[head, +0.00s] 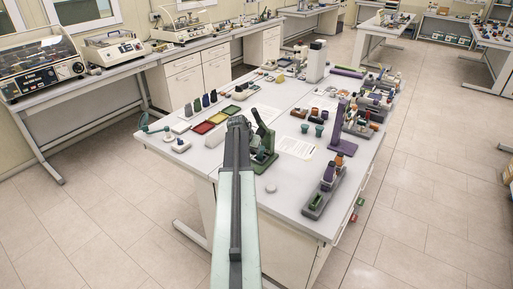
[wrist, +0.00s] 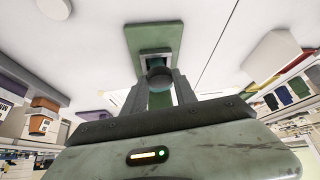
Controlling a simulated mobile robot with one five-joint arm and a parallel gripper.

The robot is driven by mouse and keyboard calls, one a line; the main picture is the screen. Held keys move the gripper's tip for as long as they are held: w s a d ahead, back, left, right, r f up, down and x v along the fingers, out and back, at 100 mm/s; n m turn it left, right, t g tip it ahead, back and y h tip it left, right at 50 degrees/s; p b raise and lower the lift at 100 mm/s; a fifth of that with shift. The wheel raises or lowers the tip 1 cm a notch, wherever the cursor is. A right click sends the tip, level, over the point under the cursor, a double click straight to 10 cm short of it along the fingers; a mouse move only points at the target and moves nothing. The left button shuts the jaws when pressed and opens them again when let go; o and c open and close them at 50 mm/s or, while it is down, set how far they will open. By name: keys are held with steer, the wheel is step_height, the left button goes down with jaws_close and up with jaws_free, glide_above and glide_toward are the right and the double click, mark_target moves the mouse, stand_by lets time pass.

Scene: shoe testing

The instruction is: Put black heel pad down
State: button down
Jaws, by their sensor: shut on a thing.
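My gripper (wrist: 160,88) is shut on a small dark, round-faced piece (wrist: 158,77), which looks like the black heel pad. In the wrist view the piece sits between the two grey fingers, in front of a green stand (wrist: 154,37) with a flat base. I cannot tell whether the piece touches the stand. In the head view the green stand (head: 263,135) is on the table just right of my arm's far end. My arm hides the gripper and the pad there.
The white table (head: 283,196) holds red, yellow and green trays (head: 204,128) to the left. A purple stand (head: 343,138) and a grey block with coloured pieces (head: 323,196) are to the right. A small white disc (head: 271,188) lies near the front, with clear surface around it.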

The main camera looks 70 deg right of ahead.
steer(key=shift+s+d, duration=0.15)
steer(key=shift+d, duration=1.15)
steer(key=d, duration=0.3)
steer(key=shift+s+d, duration=0.1)
steer(key=shift+d, duration=0.05)
steer(key=shift+f+b, duration=0.5)
steer(key=shift+f, duration=0.05)
steer(key=shift+r, duration=0.25)
steer(key=shift+f, duration=0.3)
steer(key=c, duration=1)
jaws_free()
steer(key=shift+r, duration=0.15)
